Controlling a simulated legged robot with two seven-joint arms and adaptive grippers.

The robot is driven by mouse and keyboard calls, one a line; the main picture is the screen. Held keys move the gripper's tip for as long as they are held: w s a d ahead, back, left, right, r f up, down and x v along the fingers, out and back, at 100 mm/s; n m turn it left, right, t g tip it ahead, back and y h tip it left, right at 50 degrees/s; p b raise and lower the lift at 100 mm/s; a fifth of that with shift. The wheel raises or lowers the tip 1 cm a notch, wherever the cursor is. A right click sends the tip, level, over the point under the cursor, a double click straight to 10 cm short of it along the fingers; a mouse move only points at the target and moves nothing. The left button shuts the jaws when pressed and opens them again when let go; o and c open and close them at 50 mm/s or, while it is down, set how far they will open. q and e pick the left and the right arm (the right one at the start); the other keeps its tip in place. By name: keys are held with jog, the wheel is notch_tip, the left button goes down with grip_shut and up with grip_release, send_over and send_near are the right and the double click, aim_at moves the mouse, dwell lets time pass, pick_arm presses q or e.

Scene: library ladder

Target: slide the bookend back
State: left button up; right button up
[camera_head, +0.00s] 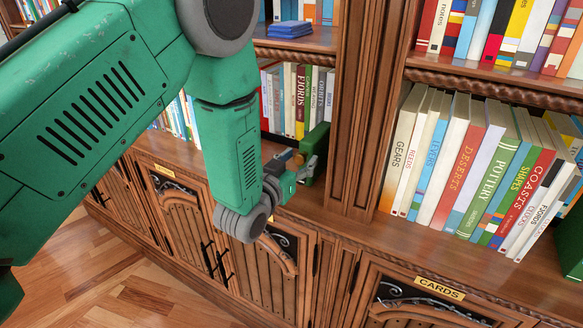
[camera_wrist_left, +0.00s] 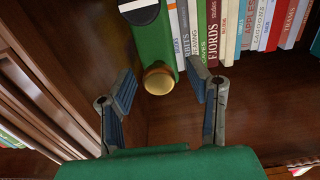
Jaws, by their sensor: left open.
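The bookend (camera_wrist_left: 150,38) is a green block with a round brass knob (camera_wrist_left: 158,78) on its near end. It stands on the wooden shelf beside the row of books. In the head view the green bookend (camera_head: 316,139) shows partly behind my left gripper (camera_head: 297,168). My left gripper (camera_wrist_left: 162,92) is open, with one finger on each side of the knob in the wrist view. Nothing is held between the fingers; I cannot tell whether a fingertip touches the bookend. My right gripper is not in view.
A row of books (camera_wrist_left: 212,35), one titled Fjords, stands right beside the bookend. A carved wooden post (camera_head: 362,110) divides this bay from the right bay of leaning books (camera_head: 470,170). Blue books (camera_head: 290,29) lie flat above. A dark green object (camera_head: 571,243) is cut off at the right edge.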

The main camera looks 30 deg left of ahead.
pick_arm(q)
jog(key=s, duration=1.1)
jog(key=shift+s+a, duration=0.25)
jog(key=shift+a, duration=0.15)
jog(key=shift+f, duration=0.15)
jog(key=s+a+f+g, duration=0.1)
jog(key=s+f+g, duration=0.4)
jog(key=f, duration=0.4)
jog(key=s+f+g, duration=0.4)
jog(key=s+f, duration=0.1)
jog(key=f, duration=0.4)
jog(key=s+f+g, duration=0.4)
jog(key=s, duration=0.4)
jog(key=s+a+f+g+y, duration=0.1)
jog(key=s+f+g, duration=0.3)
jog(key=s, duration=0.5)
jog(key=shift+a+f, duration=0.25)
jog(key=shift+w, duration=0.15)
